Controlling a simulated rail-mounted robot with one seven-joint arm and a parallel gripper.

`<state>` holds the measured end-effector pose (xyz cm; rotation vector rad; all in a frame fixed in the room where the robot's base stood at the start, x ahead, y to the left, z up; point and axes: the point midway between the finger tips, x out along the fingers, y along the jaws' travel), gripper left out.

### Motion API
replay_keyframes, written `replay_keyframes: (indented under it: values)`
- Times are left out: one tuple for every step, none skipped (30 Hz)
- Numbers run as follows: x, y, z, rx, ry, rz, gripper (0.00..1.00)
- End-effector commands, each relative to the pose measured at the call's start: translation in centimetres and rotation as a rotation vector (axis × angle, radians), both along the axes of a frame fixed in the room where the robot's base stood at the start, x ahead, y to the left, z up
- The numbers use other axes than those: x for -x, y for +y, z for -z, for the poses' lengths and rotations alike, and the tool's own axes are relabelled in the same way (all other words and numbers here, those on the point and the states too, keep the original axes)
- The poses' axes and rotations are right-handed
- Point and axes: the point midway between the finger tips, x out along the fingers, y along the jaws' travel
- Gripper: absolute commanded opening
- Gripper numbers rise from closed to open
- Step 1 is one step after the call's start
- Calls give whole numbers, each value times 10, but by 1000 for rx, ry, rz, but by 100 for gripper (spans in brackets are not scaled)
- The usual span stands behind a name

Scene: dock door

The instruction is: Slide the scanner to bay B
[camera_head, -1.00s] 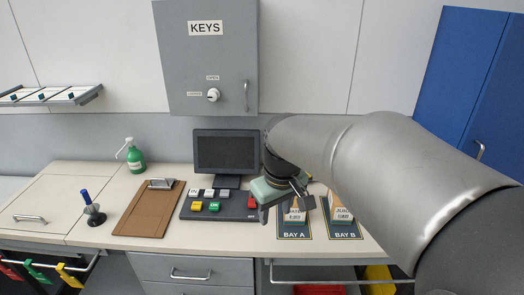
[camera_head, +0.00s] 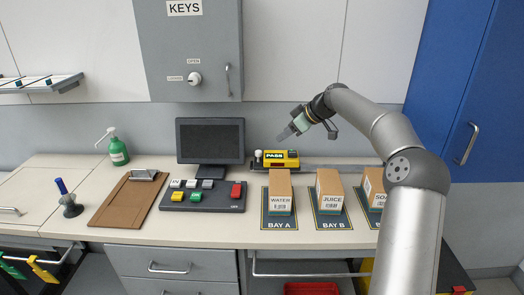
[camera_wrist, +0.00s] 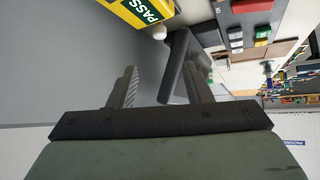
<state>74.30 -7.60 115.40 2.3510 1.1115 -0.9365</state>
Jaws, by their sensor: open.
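The yellow scanner (camera_head: 281,163), with a lit PASS display, sits on a grey rail (camera_head: 330,166) at the back of the counter. It stands behind the WATER box (camera_head: 280,205) on the bay A mat (camera_head: 279,224). A small white knob (camera_head: 258,154) is at its left end. The bay B mat (camera_head: 331,222) lies to the right under the JUICE box (camera_head: 329,205). My gripper (camera_head: 283,136) is open and empty, above the scanner and apart from it. In the wrist view my fingers (camera_wrist: 163,85) are spread, with the scanner (camera_wrist: 140,12) at the top.
A SOAP box (camera_head: 374,190) stands right of bay B, partly behind my arm. A monitor (camera_head: 210,142) and a button panel (camera_head: 202,197) are to the left. A grey KEYS cabinet (camera_head: 188,50) hangs above. A clipboard (camera_head: 126,200) lies further left.

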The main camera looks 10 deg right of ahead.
Motion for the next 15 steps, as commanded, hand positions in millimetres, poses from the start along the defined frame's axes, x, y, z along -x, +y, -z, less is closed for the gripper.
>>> replay_keyframes:
  values:
    - [-5, 7, 7, -2, 5, -2, 45]
    - [-8, 11, 12, -1, 5, -3, 45]
    - [-12, 16, 18, -1, 5, -3, 45]
    - [-15, 19, 23, -1, 5, -3, 45]
    - [-18, 23, 28, -1, 5, -3, 45]
    - [-23, 28, 34, -1, 5, -3, 45]
    - [-25, 31, 39, -2, 6, -3, 45]
    - [-29, 35, 43, -1, 4, -2, 45]
    - [-33, 39, 49, 0, 5, -3, 45]
    - [-36, 42, 54, 0, 5, -2, 45]
    - [-39, 46, 58, 1, 4, -1, 45]
    - [-43, 51, 64, -1, 4, -2, 45]
    - [-45, 54, 68, -1, 5, -1, 45]
    - [-48, 56, 72, -1, 4, -1, 45]
    - [-51, 60, 77, 0, 5, -2, 45]
